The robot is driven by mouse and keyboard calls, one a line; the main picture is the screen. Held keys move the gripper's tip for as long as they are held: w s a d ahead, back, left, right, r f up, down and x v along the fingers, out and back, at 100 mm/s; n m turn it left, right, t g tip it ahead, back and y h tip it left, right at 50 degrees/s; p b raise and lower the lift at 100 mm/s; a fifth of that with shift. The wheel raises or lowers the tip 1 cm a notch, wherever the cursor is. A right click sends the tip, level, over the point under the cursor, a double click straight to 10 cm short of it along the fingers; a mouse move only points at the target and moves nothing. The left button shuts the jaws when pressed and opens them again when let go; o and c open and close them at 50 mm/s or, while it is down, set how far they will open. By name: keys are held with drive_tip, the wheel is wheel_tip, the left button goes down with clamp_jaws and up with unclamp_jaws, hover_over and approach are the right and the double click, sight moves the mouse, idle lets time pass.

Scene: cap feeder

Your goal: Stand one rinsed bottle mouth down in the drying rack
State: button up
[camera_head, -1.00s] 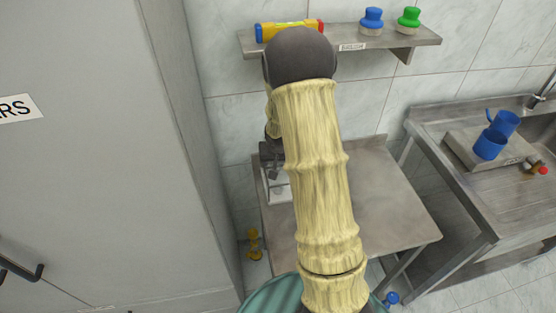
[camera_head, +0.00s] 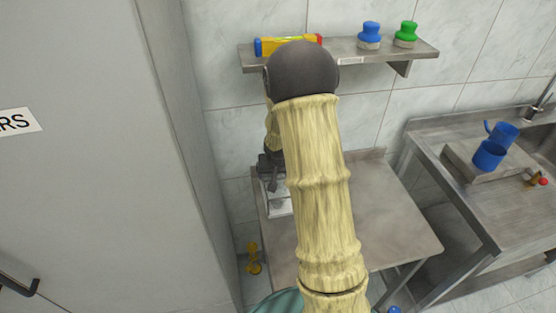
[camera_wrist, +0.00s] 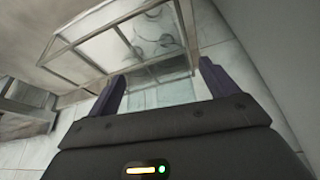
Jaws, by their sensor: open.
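My gripper (camera_head: 271,172) hangs at the left back of a steel table, mostly hidden behind my own arm. In the wrist view my gripper (camera_wrist: 164,82) has its two dark fingers wide apart with nothing between them. A pale, framed box-like thing (camera_head: 279,206) is just below the gripper on the table; I cannot tell whether it is the drying rack. The wrist view shows a framed, see-through structure (camera_wrist: 95,55) beyond the fingers, with faint round shapes inside. I cannot make out a bottle for sure.
The steel table (camera_head: 395,220) is bare on its right. A tall grey cabinet (camera_head: 100,170) stands close on the left. A wall shelf (camera_head: 425,49) holds blue and green capped items. A sink counter (camera_head: 465,205) at right carries blue cups. A yellow object (camera_head: 253,258) is on the floor.

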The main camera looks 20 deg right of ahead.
drive_tip(key=v, duration=1.6)
drive_tip(key=shift+r, duration=0.2)
drive_tip(key=shift+s+a, duration=0.1)
drive_tip(key=shift+s, duration=0.1)
drive_tip(key=s+a+f+n, duration=0.2)
drive_tip(key=s+a, duration=0.2)
drive_tip(key=s, duration=0.3)
drive_tip(key=s+a+f+n+g+y, duration=0.1)
drive_tip(key=s+a+f+n, duration=0.1)
drive_tip(key=s+a, duration=0.2)
drive_tip(key=s, duration=0.3)
drive_tip(key=shift+a+g+y, duration=0.3)
drive_tip(key=shift+a, duration=0.05)
